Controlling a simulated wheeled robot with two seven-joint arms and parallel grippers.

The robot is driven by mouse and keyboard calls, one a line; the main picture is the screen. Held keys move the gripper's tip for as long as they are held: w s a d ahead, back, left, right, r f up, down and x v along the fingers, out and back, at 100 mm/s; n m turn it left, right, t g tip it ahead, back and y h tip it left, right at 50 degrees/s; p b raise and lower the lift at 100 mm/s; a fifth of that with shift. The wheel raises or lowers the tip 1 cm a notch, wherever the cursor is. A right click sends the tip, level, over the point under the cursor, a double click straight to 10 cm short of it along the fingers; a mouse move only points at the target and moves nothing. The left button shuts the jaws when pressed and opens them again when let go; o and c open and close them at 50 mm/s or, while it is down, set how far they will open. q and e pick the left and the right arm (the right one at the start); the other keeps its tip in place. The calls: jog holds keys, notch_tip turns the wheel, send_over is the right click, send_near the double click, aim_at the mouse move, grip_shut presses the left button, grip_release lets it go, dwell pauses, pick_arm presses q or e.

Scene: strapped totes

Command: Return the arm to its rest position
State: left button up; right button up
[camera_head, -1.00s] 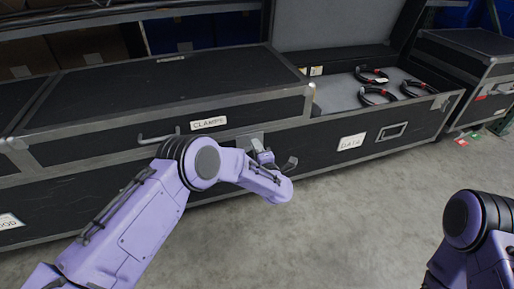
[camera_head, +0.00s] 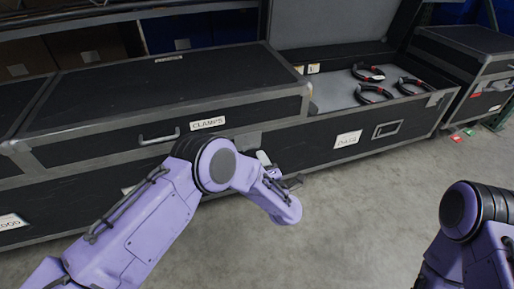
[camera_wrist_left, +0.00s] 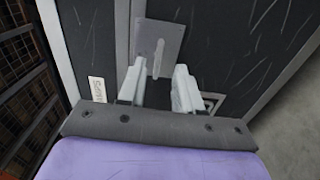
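My left gripper (camera_head: 280,180) is in front of the black case labelled CLAMPS (camera_head: 160,90), partly hidden by its own wrist in the head view. In the left wrist view its two pale fingers (camera_wrist_left: 159,72) stand apart with a clear gap and nothing held. Beyond them is a grey metal latch plate (camera_wrist_left: 172,38) on the case front; the fingers look apart from it. The CLAMPS lid is shut. My right arm shows at the lower right of the head view, but its gripper is out of the frame.
An open case labelled DATA (camera_head: 348,139) stands to the right, with several coiled black cables (camera_head: 375,94) inside. Another black case (camera_head: 468,50) is at the far right. Bare concrete floor (camera_head: 345,225) lies in front. Shelving with boxes is behind.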

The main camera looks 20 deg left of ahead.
pick_arm(q)
jog(key=v, duration=0.2)
jog(key=shift+s+d, duration=0.2)
jog(key=shift+s, duration=0.15)
jog(key=s+a+f+m+g+h, duration=0.2)
jog(key=s+f+m+h, duration=0.2)
jog(key=s+f+m, duration=0.3)
jog(key=s+a+f+m+g+h, duration=0.2)
jog(key=s+a+f+m+h, duration=0.1)
jog(key=s+f+m, duration=0.4)
jog(key=s+a+m+g, duration=0.1)
jog(key=s+a+g, duration=0.25)
jog(key=s, duration=0.45)
jog(key=s+a+f+m+g+p, duration=0.1)
jog(key=s+a+m+g, duration=0.1)
jog(key=s+a, duration=0.5)
jog(key=s+a+m+g, duration=0.1)
jog(key=s+a+g, duration=0.15)
jog(key=s, duration=0.75)
notch_tip(320, 180, up, 30)
jog(key=p, duration=3)
jog(key=shift+w+d+p, duration=0.2)
jog(key=shift+w+p, duration=0.15)
jog(key=shift+w, duration=0.05)
